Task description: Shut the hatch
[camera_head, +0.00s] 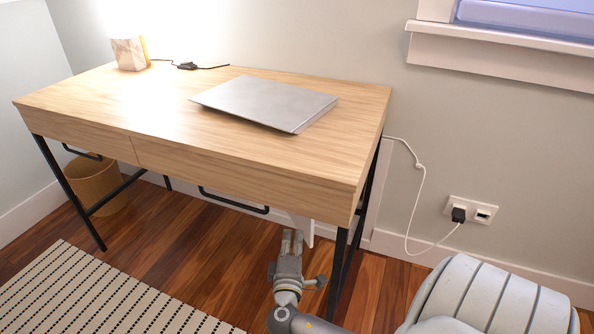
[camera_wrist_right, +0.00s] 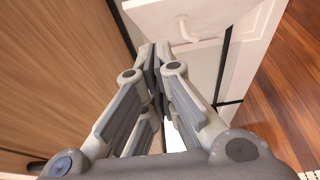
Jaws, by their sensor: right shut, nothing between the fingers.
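The hatch is a white panel (camera_wrist_right: 200,12) with a small white handle (camera_wrist_right: 185,30), at the top of the right wrist view. In the head view a white panel edge, likely the hatch (camera_head: 304,228), shows below the desk's front edge; the desk hides most of it. It looks ajar, but how far I cannot tell. My right gripper (camera_head: 292,238) is under the desk front, just left of that edge. In the wrist view its fingers (camera_wrist_right: 155,52) are together and empty, close below the panel; contact is unclear. My left gripper is out of view.
The wooden desk (camera_head: 230,150) stands over this spot, with black legs (camera_head: 336,270) and a drawer handle (camera_head: 233,203) nearby. A closed laptop (camera_head: 265,100) and a lamp (camera_head: 130,52) are on top. A white cable (camera_head: 413,205) hangs at right. A wastebasket (camera_head: 95,182) stands at left.

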